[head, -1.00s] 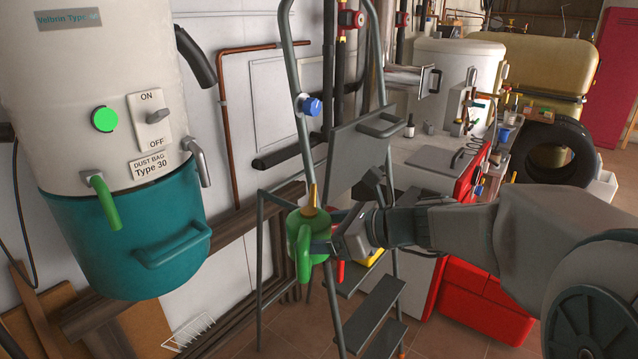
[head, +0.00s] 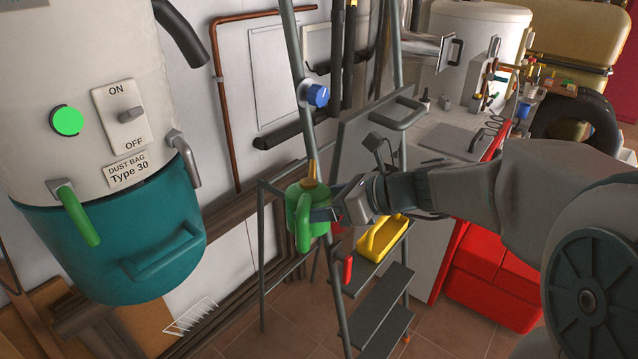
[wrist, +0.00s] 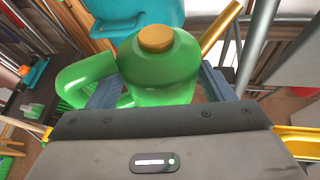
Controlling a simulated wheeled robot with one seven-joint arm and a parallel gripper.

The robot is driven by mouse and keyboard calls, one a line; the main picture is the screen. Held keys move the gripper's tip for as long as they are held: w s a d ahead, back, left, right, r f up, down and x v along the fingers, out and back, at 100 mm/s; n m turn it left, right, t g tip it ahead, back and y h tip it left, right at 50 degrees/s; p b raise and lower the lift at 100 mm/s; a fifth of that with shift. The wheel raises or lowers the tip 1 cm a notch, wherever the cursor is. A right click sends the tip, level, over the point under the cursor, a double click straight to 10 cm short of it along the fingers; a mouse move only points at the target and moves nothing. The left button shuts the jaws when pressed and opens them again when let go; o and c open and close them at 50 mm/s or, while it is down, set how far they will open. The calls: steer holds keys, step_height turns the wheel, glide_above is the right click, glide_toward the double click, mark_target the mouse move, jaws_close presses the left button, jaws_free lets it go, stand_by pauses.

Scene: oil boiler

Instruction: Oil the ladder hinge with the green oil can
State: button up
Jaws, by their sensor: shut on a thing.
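My gripper (head: 322,214) is shut on the green oil can (head: 304,226), which has a gold spout pointing up. In the wrist view the can (wrist: 158,75) sits between the blue fingers (wrist: 160,92), with its gold cap, its gold spout at the right and its green handle at the left. The grey stepladder (head: 292,60) stands behind and beside the can.
A large white and teal dust collector (head: 110,235) stands at the left. The ladder's steps (head: 385,297) carry a yellow tool carrier (head: 383,238) and a red-handled thing (head: 348,270). Red boxes (head: 490,285) stand at the right, below the workbench.

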steer(key=p, duration=0.1)
steer(key=f+m+g+p, duration=0.1)
steer(key=p, duration=0.1)
steer(key=shift+s+m, duration=0.2)
steer(key=shift+m, duration=0.1)
steer(key=shift+f, duration=0.3)
steer(key=shift+a, duration=0.1)
steer(key=shift+f+g+p, duration=0.1)
steer(key=shift+g+p, duration=0.3)
steer(key=shift+p, duration=0.35)
steer(key=shift+w+r+m+g+p, duration=0.25)
steer(key=shift+r+m+g+p, duration=0.8)
steer(key=shift+p, duration=2.9)
steer(key=shift+w+r, duration=0.15)
steer(key=shift+r, duration=0.4)
steer(key=shift+f, duration=0.1)
stand_by(1.1)
steer(key=f+b, duration=0.1)
steer(key=b, duration=0.1)
steer(key=shift+f+n+b, duration=0.2)
steer(key=shift+n+b, duration=0.05)
steer(key=shift+b, duration=0.05)
steer(key=shift+s+f+n+t+b, duration=0.35)
steer(key=shift+t+b, duration=0.2)
steer(key=shift+b, duration=0.6)
